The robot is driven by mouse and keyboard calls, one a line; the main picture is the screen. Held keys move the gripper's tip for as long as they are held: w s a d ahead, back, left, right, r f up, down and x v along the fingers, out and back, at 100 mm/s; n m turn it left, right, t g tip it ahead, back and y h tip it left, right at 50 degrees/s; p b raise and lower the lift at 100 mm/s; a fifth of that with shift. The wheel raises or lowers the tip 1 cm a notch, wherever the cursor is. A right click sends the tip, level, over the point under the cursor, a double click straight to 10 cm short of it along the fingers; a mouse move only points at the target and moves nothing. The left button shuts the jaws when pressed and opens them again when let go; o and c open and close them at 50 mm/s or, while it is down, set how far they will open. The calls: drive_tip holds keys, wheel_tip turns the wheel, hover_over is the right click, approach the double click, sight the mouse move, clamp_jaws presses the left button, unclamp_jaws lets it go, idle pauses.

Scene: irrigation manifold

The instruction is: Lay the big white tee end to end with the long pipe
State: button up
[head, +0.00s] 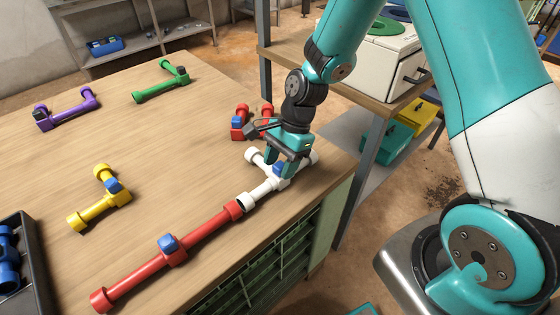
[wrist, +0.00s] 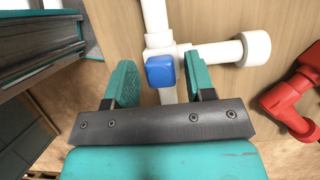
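The big white tee (head: 262,188) lies on the table near its right edge, with a blue block (head: 283,169) on it. It also shows in the wrist view (wrist: 155,15). The long red pipe (head: 140,274) lies along the table's front edge with a blue block at its middle. The tee's near end meets the pipe's far end, roughly in line; whether they touch I cannot tell. My gripper (head: 283,164) is down over the tee. In the wrist view its fingers (wrist: 160,84) stand apart on either side of the tee's blue block, with gaps showing.
A red fitting (head: 240,127) lies just behind the tee and shows at right in the wrist view (wrist: 290,98). Yellow (head: 92,210), purple (head: 72,112) and green (head: 158,88) fittings lie further left. A dark tray (head: 42,268) holds blue parts. The table's middle is clear.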

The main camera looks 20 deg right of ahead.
drive_tip(key=p+v, duration=0.1)
drive_tip(key=v, duration=1.2)
drive_tip(key=s+a+r+n+p, duration=0.2)
drive_tip(key=s+a+r+n, duration=0.2)
drive_tip(key=s+r+n, duration=0.3)
drive_tip(key=s+a+r+n+t+p, duration=0.1)
drive_tip(key=s+a+r+n, duration=0.4)
drive_tip(key=s+n, duration=0.8)
wheel_tip(320, 180, up, 3)
drive_tip(key=shift+a+r+n+p, duration=0.15)
drive_tip(key=shift+n+p, duration=0.65)
